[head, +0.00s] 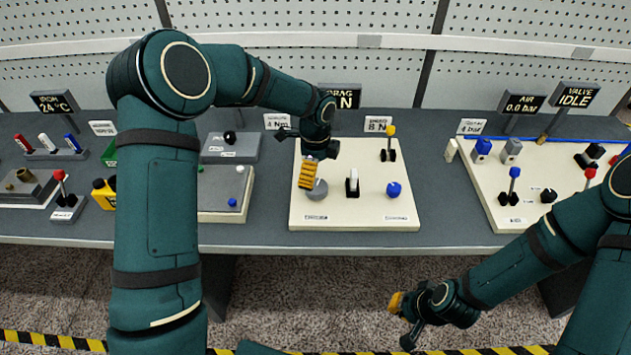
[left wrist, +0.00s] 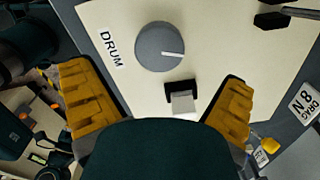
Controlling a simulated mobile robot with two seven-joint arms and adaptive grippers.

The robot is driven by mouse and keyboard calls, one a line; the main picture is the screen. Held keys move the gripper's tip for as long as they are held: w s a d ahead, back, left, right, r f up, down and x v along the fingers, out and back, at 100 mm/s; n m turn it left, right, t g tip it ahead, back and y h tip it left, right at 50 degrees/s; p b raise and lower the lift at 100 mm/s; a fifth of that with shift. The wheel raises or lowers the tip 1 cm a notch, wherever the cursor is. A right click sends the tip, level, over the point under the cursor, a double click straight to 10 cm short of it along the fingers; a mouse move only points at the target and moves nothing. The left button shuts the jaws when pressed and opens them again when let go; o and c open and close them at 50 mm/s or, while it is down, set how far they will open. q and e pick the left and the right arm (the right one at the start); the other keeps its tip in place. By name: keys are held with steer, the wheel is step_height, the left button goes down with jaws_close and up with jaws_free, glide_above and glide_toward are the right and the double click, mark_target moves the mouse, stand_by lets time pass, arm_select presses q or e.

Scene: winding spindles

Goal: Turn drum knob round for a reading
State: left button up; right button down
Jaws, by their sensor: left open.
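The drum knob is a round grey dial (left wrist: 159,47) with a white pointer line, on a cream panel (left wrist: 200,22) beside a DRUM label (left wrist: 110,47) in the left wrist view. In the head view the knob (head: 317,191) is partly hidden by my left gripper (head: 307,174), which is above it at the panel's left side. In the wrist view the left gripper's yellow fingers (left wrist: 160,103) are wide apart with nothing between them; the knob lies ahead of them, apart. My right gripper (head: 397,303) hangs over the floor in front of the bench, its finger gap unclear.
A white rocker switch (head: 352,183) stands right of the knob, and it also shows close to the fingers in the wrist view (left wrist: 182,103). A blue knob (head: 393,189) and yellow-topped lever (head: 389,143) share the panel. A partly hidden DRAG display (head: 342,96) stands behind.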

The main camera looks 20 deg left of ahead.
mark_target(316, 186)
arm_select(q)
step_height(316, 186, up, 6)
steer(key=shift+f, duration=0.1)
stand_by(0.6)
